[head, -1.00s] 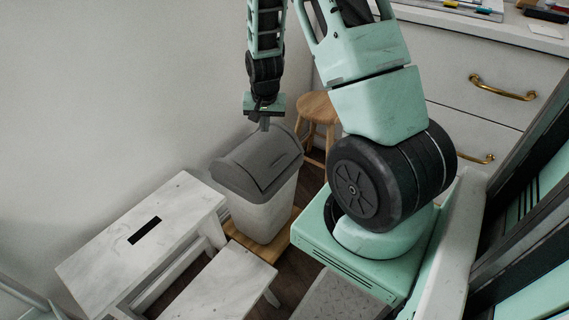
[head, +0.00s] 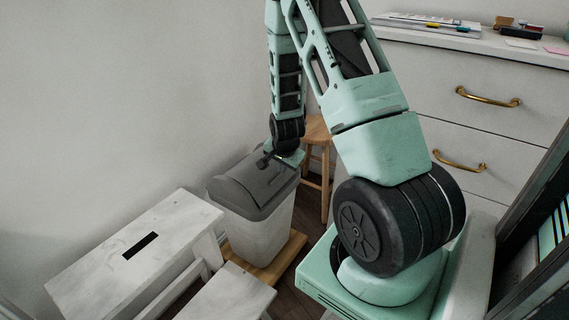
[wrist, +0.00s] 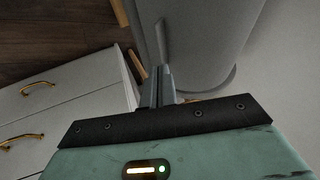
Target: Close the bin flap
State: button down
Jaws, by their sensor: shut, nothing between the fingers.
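The bin (head: 258,232) has a pale grey body and a darker grey lid, with the flap (head: 262,182) set in its top. The flap looks nearly level with the lid; I cannot tell whether it is fully closed. My gripper (head: 266,160) is shut and empty at the far upper edge of the lid, close to the flap. I cannot tell whether it touches. In the wrist view my shut fingers (wrist: 162,45) point at a smooth grey surface of the bin (wrist: 205,45), which fills the upper middle.
The bin stands on a wooden board (head: 285,258). A white step stool (head: 115,255) is at the left. A round wooden stool (head: 318,130) is behind my arm. White drawers (head: 470,130) with brass handles stand at the right. The wall is close behind the bin.

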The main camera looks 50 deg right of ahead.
aim_at(274, 175)
jog(key=shift+w+a+f+b, duration=0.15)
jog(key=shift+w+f+b, duration=0.15)
jog(key=shift+w+f, duration=0.85)
jog(key=shift+w+r, duration=0.1)
jog(key=shift+r, duration=0.1)
jog(key=shift+w+f, duration=0.25)
jog(key=shift+f, duration=0.45)
